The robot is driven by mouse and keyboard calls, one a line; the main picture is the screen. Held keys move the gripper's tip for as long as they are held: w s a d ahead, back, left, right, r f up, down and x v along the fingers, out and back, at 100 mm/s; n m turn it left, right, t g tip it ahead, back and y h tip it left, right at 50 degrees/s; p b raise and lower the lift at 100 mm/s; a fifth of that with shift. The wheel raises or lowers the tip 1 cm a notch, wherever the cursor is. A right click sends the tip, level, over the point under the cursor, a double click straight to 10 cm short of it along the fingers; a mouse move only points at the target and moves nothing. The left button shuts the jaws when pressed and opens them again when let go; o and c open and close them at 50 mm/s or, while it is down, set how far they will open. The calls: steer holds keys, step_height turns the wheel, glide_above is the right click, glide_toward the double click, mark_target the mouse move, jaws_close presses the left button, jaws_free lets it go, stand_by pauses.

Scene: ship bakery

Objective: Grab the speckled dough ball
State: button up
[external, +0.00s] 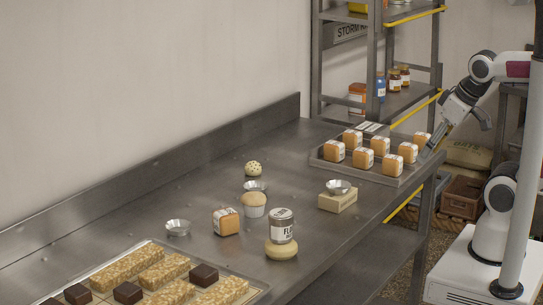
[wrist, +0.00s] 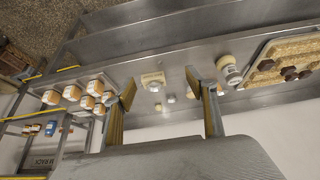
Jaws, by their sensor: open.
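The speckled dough ball (external: 253,168) is small, round and cream with dark specks. It sits on the steel counter near the back wall, just behind a small metal bowl (external: 255,186). In the wrist view, a small pale round thing (wrist: 158,107) between the fingers may be the ball, but it is too small to be sure. My gripper (external: 458,132) is open and empty, high at the right end of the counter, far to the right of the ball. Its two spread fingers also show in the wrist view (wrist: 161,78).
A tray (external: 399,181) of wrapped loaves lies between my gripper and the ball. A bowl on a cream block (external: 338,201), a muffin (external: 253,205), a labelled jar (external: 281,225) and a wrapped loaf (external: 226,221) stand nearby. A steel shelf (external: 374,60) rises behind.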

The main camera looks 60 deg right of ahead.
steer(key=shift+m+g, duration=0.5)
steer(key=shift+g, duration=0.4)
steer(key=w+d+f, duration=0.3)
steer(key=w+f, duration=0.3)
steer(key=w, duration=0.9)
steer(key=w+d+f, duration=0.2)
steer(key=w+f, duration=0.5)
steer(key=w, duration=0.8)
steer(key=w+d+f, duration=0.3)
steer(key=w+f, duration=0.3)
steer(key=w, duration=0.9)
steer(key=shift+w+d+f, duration=0.3)
steer(key=shift+w, duration=0.05)
steer(key=shift+t, duration=0.6)
steer(key=w, duration=0.4)
steer(key=w+d, duration=0.1)
steer(key=w, duration=0.1)
steer(key=shift+r, duration=0.15)
steer(key=shift+n+t, duration=0.5)
steer(key=shift+t, duration=0.3)
steer(key=w+r, duration=0.4)
steer(key=shift+d, duration=0.25)
